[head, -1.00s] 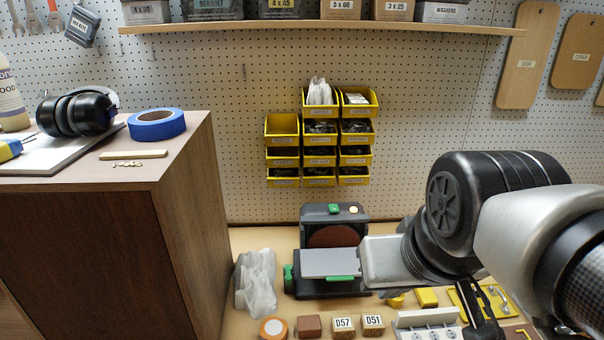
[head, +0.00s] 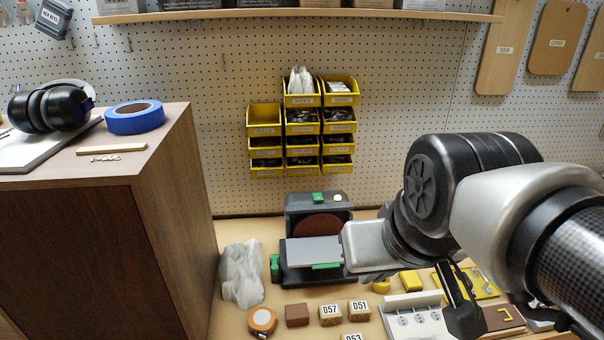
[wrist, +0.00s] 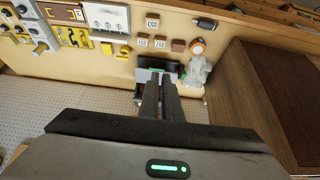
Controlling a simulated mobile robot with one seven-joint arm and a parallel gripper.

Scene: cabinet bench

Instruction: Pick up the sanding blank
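I cannot tell for sure which thing is the sanding blank. A plain brown block (head: 297,315) lies on the bench in front of the sander, left of the numbered wooden blocks. It also shows in the wrist view (wrist: 178,46). The disc sander (head: 320,203) has a dark body, a reddish disc and a grey table. In the wrist view my gripper (wrist: 161,78) has two dark fingers close together, with nothing seen between them. They overlap the sander in that view, and their height above it is unclear. My arm hides the sander's right side in the head view.
Numbered blocks (head: 330,315), a tape measure (head: 262,320) and a clear plastic bag (head: 241,273) lie near the sander. A brown cabinet (head: 75,240) stands at left. Yellow bins (head: 265,118) hang on the pegboard.

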